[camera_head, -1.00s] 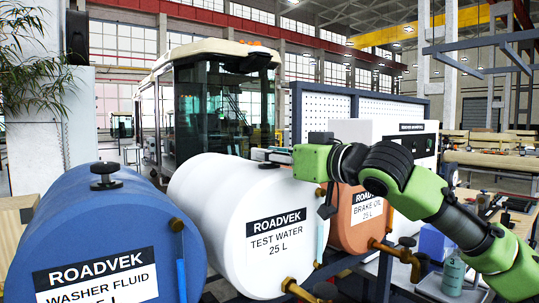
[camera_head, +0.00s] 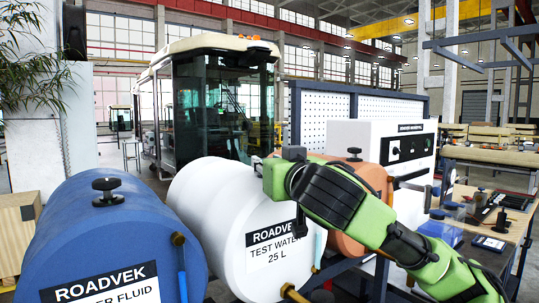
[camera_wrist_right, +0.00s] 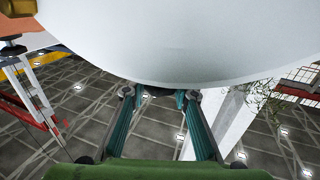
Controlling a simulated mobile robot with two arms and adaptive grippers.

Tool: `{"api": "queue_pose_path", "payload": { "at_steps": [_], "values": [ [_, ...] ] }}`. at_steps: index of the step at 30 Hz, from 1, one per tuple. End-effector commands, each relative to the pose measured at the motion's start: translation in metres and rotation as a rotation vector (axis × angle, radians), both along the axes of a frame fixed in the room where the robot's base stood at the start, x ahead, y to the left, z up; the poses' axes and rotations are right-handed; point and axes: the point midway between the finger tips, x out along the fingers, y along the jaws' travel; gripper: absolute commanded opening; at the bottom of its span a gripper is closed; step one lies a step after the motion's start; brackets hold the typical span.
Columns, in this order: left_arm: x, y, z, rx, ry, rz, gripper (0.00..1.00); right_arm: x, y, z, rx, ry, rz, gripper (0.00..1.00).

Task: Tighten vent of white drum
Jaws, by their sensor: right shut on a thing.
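The white drum (camera_head: 215,215), labelled "ROADVEK TEST WATER 25 L", lies on its side in the middle of the head view. My right gripper (camera_head: 258,164) is at the top of this drum, mostly hidden behind my green wrist. In the right wrist view the white drum (camera_wrist_right: 200,40) fills the top. There my right gripper's two fingers (camera_wrist_right: 159,95) reach to the drum's edge, with a small dark piece (camera_wrist_right: 156,91) between them. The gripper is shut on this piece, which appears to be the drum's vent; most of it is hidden. My left gripper is out of view.
A blue washer-fluid drum (camera_head: 105,240) with a black vent (camera_head: 107,191) stands at left. An orange drum (camera_head: 347,247) with a black vent (camera_head: 354,153) is at right, partly behind my arm. A brass tap (camera_head: 292,292) sticks out below the white drum. A workbench (camera_head: 515,222) stands at right.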

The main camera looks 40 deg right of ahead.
Motion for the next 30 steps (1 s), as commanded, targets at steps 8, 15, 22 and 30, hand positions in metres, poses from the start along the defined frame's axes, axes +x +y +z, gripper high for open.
{"api": "queue_pose_path", "payload": {
  "at_steps": [8,15,22,30],
  "values": [
    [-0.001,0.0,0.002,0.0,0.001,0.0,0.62,0.0,0.0,-0.002,0.004,0.001,-0.017,0.05],
    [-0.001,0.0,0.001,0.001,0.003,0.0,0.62,0.0,-0.001,-0.001,0.003,0.001,-0.016,0.44],
    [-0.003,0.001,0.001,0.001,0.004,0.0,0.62,0.0,-0.001,0.0,0.003,0.0,-0.016,0.44],
    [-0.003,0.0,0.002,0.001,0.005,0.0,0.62,-0.025,0.011,0.0,0.0,-0.002,-0.015,0.44]
  ]
}}
